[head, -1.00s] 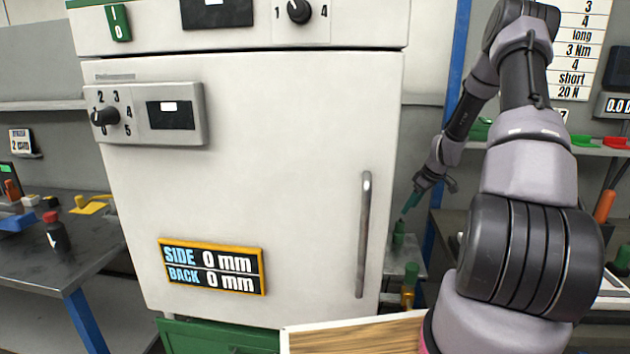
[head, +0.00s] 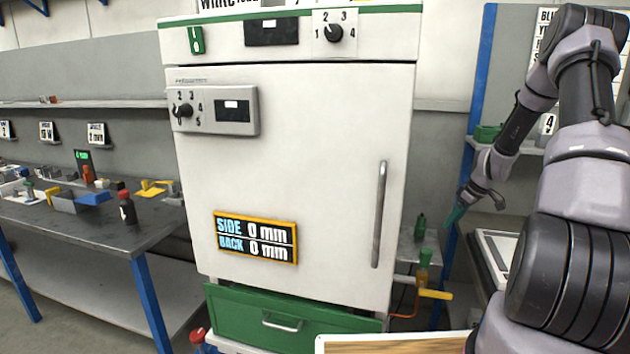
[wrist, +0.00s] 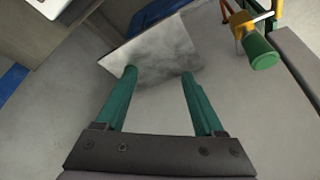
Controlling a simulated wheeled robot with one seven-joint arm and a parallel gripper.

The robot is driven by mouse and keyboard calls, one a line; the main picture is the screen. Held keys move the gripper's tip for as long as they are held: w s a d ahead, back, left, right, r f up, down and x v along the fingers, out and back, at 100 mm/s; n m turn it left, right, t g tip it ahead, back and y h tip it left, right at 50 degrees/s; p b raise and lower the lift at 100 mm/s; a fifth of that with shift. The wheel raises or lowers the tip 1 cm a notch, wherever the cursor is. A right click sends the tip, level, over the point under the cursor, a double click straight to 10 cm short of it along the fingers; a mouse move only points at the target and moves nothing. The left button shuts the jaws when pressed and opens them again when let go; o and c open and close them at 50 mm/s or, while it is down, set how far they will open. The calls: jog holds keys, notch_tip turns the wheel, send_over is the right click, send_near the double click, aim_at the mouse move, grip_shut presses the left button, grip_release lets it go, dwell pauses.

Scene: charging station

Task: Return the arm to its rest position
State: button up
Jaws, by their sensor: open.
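My arm fills the right side of the head view, with its upper links raised and the forearm reaching down and away. My gripper (head: 455,215) has green fingers and hangs to the right of the white cabinet (head: 295,150). In the wrist view my gripper (wrist: 158,78) has its two green fingers apart, with nothing between them. A grey metal plate or shelf (wrist: 155,50) shows beyond the fingertips; I cannot tell the distance to it.
A green-capped yellow fitting (head: 425,265) with a yellow handle stands right of the cabinet; its green cap (wrist: 260,50) appears at upper right in the wrist view. A workbench (head: 110,232) with small items stands left. A green drawer (head: 285,318) is under the cabinet.

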jog(key=s+a+r+m, duration=0.2)
jog(key=s+a+r, duration=0.2)
jog(key=r, duration=0.5)
jog(key=s+a+r+m+t+h, duration=0.1)
jog(key=s+a+r, duration=0.3)
jog(key=r, duration=0.5)
jog(key=s+a+r+m, duration=0.25)
jog(key=a+r, duration=0.25)
jog(key=r, duration=0.5)
jog(key=s+a+r+m+t, duration=0.1)
jog(key=s+a+r+m, duration=0.1)
jog(key=s, duration=0.5)
jog(key=s+a+r+m, duration=0.2)
jog(key=s+a+r, duration=0.1)
jog(key=s, duration=0.5)
jog(key=s+a+r+m+t, duration=0.1)
jog(key=s+a+r+m, duration=0.1)
jog(key=s, duration=0.6)
notch_tip(320, 180, up, 3)
jog(key=shift+s+a+f+t, duration=0.2)
jog(key=shift+a+t, duration=0.1)
jog(key=shift+a, duration=0.15)
